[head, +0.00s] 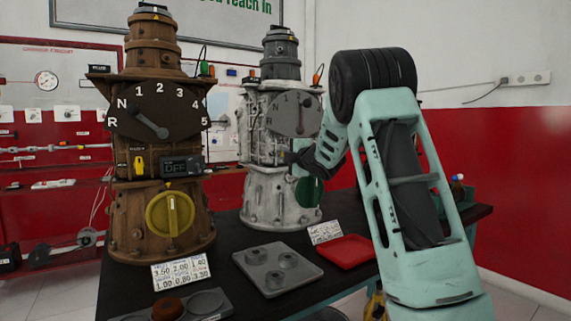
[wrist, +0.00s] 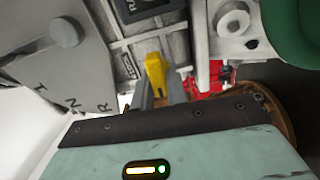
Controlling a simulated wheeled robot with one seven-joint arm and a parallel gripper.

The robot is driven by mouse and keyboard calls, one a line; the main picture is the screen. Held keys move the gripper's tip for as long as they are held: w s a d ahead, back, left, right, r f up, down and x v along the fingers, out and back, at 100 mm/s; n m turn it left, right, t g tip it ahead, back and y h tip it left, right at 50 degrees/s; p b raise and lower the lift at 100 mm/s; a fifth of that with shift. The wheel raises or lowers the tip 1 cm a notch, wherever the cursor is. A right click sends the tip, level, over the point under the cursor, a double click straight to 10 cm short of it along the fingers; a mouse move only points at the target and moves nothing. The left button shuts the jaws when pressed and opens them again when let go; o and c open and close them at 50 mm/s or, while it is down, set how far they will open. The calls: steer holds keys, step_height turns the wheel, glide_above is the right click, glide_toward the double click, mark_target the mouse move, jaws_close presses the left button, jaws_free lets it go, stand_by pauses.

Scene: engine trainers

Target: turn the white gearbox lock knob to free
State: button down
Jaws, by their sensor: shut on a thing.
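The white gearbox (head: 262,198) stands on the dark table, with a grey gear dial (head: 296,116) on its upper front. My gripper (head: 298,164) reaches its front just below the dial. In the wrist view, my gripper (wrist: 163,90) is shut on a small yellow knob (wrist: 155,68) on the gearbox's front, which appears to be the lock knob. Its tip shows beyond the fingers and its base is partly hidden. In the head view my gripper hides this knob. The grey dial (wrist: 62,75) lies to the left in the wrist view; any lock markings are not readable.
A brown gearbox (head: 130,222) with a large yellow knob (head: 170,214) stands at left. A large green knob (head: 309,191) sits just below my gripper; it also shows in the wrist view (wrist: 292,30). A grey tray (head: 262,282) and red tray (head: 347,252) lie in front.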

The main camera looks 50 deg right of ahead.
steer(key=shift+n, duration=0.3)
steer(key=shift+f, duration=0.1)
steer(key=c, duration=1.4)
jaws_free()
steer(key=shift+s, duration=0.15)
steer(key=v, duration=1.7)
steer(key=shift+a, duration=0.15)
